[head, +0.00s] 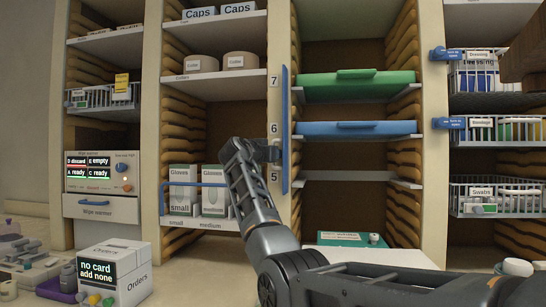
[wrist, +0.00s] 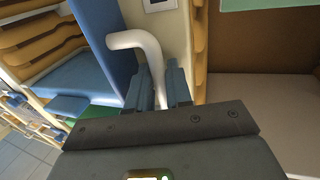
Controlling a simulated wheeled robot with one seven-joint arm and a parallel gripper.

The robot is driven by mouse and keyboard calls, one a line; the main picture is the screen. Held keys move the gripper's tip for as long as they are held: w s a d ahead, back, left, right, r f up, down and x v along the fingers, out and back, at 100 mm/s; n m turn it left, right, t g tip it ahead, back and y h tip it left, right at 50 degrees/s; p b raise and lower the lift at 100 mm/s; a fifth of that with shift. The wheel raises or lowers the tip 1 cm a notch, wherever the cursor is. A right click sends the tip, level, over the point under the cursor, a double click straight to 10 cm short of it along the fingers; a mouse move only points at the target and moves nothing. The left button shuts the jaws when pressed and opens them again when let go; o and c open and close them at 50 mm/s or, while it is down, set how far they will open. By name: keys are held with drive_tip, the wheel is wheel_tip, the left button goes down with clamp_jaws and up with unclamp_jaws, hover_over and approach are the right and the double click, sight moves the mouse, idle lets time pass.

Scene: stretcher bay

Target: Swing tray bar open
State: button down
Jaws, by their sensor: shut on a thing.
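The tray bar (head: 285,100) is a tall, narrow blue strip at the post left of the tray column. It looks nearly edge-on in the head view and leaves the fronts of the green tray (head: 357,88) and blue tray (head: 357,130) uncovered. In the wrist view it is a broad blue panel (wrist: 104,38) with a pale bent handle (wrist: 146,45) beside it. My gripper (head: 274,152) is at the bar's lower half. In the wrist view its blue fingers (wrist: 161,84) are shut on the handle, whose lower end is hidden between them.
The post (head: 273,105) carries numbers 7, 6 and 5. Glove boxes (head: 183,190) stand behind a blue rail left of my arm. Wire baskets (head: 487,195) hang at right. An orders box (head: 116,270) stands at front left. A brown object (head: 525,62) intrudes at upper right.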

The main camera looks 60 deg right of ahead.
drive_tip(key=c, duration=1.2)
unclamp_jaws()
drive_tip(key=shift+c, duration=0.2)
drive_tip(key=a+b, duration=0.1)
drive_tip(key=a, duration=0.6)
drive_tip(key=shift+s+a, duration=0.3)
drive_tip(key=shift+a, duration=0.05)
